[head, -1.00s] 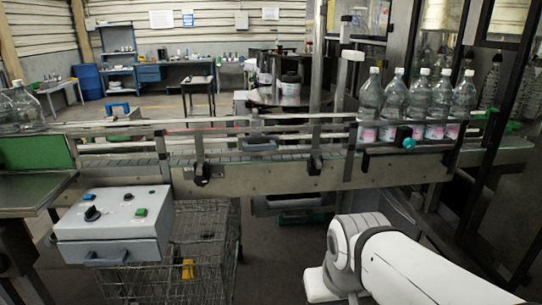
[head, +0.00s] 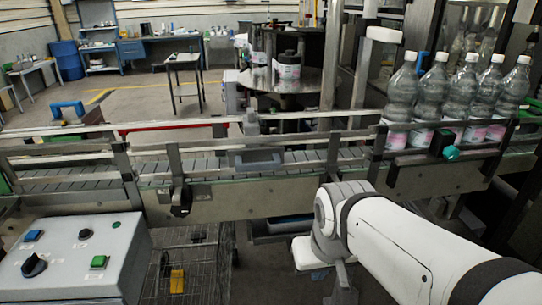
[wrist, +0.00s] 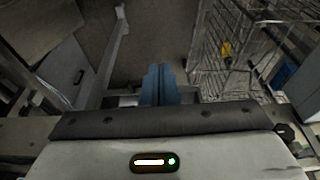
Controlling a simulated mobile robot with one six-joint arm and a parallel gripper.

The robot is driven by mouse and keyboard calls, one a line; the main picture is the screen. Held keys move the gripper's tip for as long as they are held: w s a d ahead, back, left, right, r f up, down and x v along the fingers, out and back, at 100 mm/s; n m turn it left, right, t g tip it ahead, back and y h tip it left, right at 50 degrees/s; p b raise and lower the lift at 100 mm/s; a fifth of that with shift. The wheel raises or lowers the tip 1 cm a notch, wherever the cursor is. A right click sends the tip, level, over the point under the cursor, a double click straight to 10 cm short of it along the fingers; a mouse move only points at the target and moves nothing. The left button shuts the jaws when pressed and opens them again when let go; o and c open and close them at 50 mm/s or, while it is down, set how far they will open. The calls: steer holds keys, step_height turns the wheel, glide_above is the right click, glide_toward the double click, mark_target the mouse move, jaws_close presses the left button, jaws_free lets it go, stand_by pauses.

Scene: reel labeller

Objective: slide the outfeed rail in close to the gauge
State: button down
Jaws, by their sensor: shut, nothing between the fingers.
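Metal guide rails (head: 335,135) run along the conveyor in the head view; I cannot tell for certain which one is the outfeed rail. A dark bar with a teal knob (head: 451,153) runs in front of a row of clear bottles (head: 434,88) at the right. A small grey block (head: 258,159), possibly the gauge, sits at the conveyor left of the bottles. My gripper (wrist: 158,68) is shut and empty in the wrist view, its blue fingers over the floor. In the head view my arm is in front of the conveyor, below the rails, and the fingers cannot be made out.
A grey control box (head: 75,262) stands at the lower left. A wire basket (head: 195,268) with a yellow item is beneath the conveyor; it also shows in the wrist view (wrist: 240,45). A round table (head: 290,78) stands behind the conveyor, with open floor to its left.

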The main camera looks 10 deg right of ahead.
steer(key=shift+s+a, duration=0.1)
steer(key=a+f+m+g+y, duration=0.3)
steer(key=m+y, duration=0.2)
steer(key=m, duration=0.7)
steer(key=w+r+m+t+y, duration=0.35)
steer(key=w+m+y, duration=0.4)
steer(key=m, duration=1.15)
steer(key=w+d+r+m+t, duration=0.3)
steer(key=w+d+m+t, duration=0.55)
steer(key=m, duration=0.55)
steer(key=shift+t, duration=0.5)
steer(key=w+a, duration=0.1)
steer(key=w, duration=0.2)
steer(key=w+a+p, duration=0.1)
steer(key=w+a, duration=0.1)
steer(key=w, duration=0.1)
steer(key=w+a+p, duration=0.1)
steer(key=w+a, duration=0.1)
steer(key=w, duration=0.1)
steer(key=shift+w+a+f, duration=0.15)
steer(key=shift+w+a, duration=0.1)
steer(key=shift+w, duration=0.1)
